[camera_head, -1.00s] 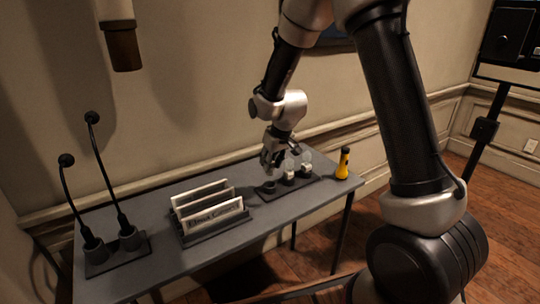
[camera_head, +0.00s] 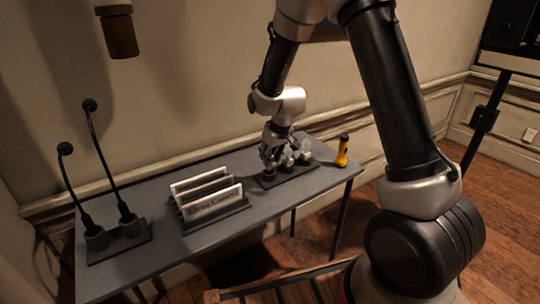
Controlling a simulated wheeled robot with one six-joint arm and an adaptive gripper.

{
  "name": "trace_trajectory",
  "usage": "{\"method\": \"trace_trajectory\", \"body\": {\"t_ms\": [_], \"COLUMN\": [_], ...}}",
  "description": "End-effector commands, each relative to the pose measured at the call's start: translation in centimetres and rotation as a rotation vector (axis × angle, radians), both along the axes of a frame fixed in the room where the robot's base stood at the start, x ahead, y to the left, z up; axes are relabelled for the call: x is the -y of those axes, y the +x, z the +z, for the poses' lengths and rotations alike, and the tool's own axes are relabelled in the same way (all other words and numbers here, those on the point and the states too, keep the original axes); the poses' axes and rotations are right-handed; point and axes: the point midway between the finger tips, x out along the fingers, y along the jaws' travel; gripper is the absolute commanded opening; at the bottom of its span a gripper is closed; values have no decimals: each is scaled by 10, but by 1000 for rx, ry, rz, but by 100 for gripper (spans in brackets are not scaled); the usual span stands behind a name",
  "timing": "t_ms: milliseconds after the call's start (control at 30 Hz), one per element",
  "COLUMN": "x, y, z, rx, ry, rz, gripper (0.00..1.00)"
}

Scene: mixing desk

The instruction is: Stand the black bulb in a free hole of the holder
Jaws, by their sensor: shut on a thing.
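The holder (camera_head: 295,174) is a dark, low bar on the grey table, toward its right end. Two clear bulbs (camera_head: 304,157) stand in it, in the middle and at the right. My gripper (camera_head: 268,163) points down over the left end of the holder, just left of the bulbs. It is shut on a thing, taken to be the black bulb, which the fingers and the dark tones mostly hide. A dark round socket is at the left end, right under the fingertips. I cannot tell whether the bulb touches it.
A yellow and black flashlight (camera_head: 342,152) stands right of the holder. A rack with upright cards (camera_head: 212,205) stands left of it. Two gooseneck microphones (camera_head: 98,238) stand at the table's (camera_head: 165,255) left end. Bare tabletop lies between rack and holder.

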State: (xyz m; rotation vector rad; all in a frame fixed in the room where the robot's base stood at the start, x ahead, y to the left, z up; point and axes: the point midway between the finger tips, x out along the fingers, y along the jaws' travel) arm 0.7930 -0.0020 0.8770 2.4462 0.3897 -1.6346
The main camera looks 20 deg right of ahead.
Motion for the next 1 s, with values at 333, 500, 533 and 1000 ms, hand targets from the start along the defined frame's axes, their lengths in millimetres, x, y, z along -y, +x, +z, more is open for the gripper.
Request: {"method": "trace_trajectory", "body": {"t_ms": [333,500,533,1000], "x": [0,0,0,0], "y": [0,0,0,0], "z": [0,0,-1,-15], "rx": [0,0,0,-1], "ry": [0,0,0,1], "rz": [0,0,0,0], "gripper": [9,9,9,9]}}
